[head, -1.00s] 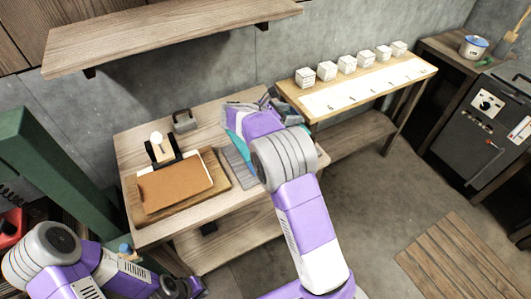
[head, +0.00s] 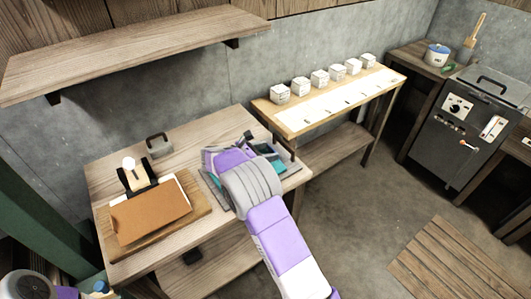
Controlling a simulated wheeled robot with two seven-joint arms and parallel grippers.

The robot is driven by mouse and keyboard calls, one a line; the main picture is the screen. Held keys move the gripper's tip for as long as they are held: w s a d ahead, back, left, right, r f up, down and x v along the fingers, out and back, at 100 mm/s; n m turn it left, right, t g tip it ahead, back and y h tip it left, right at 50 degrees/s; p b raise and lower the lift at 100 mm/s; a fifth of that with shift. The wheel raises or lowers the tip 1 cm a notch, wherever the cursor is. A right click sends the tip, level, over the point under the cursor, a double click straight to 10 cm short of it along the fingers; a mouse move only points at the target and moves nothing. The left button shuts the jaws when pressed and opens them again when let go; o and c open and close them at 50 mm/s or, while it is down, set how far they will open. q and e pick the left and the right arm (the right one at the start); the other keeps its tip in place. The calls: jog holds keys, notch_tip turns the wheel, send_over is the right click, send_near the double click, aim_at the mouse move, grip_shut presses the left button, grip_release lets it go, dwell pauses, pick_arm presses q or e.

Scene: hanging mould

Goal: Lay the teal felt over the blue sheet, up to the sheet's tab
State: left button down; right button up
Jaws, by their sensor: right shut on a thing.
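My right gripper (head: 262,150) is low over the right part of the wooden table and is shut on the teal felt (head: 268,161). Only small teal patches show beside the gripper; my arm hides most of the felt. A grey flat edge (head: 212,190) shows left of my right forearm, on the table. I cannot make out the blue sheet or its tab; that area is largely behind my arm. My left gripper is out of view.
On the table (head: 105,178), a brown sheet (head: 150,212) and a white sheet lie on a wooden board (head: 203,212), beside a black stand (head: 133,178). A grey handled block (head: 158,146) stands behind. A bench (head: 285,129) with white cubes is at the right; a shelf (head: 140,52) overhangs.

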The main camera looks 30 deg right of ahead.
jog(key=o, duration=1.1)
jog(key=shift+c, duration=0.2)
jog(key=shift+a+r, duration=0.25)
jog(key=shift+a, duration=0.1)
jog(key=p+v, duration=0.2)
jog(key=v, duration=0.9)
jog(key=shift+s+a+p, duration=0.1)
jog(key=shift+p, duration=0.3)
jog(key=shift+r, duration=0.15)
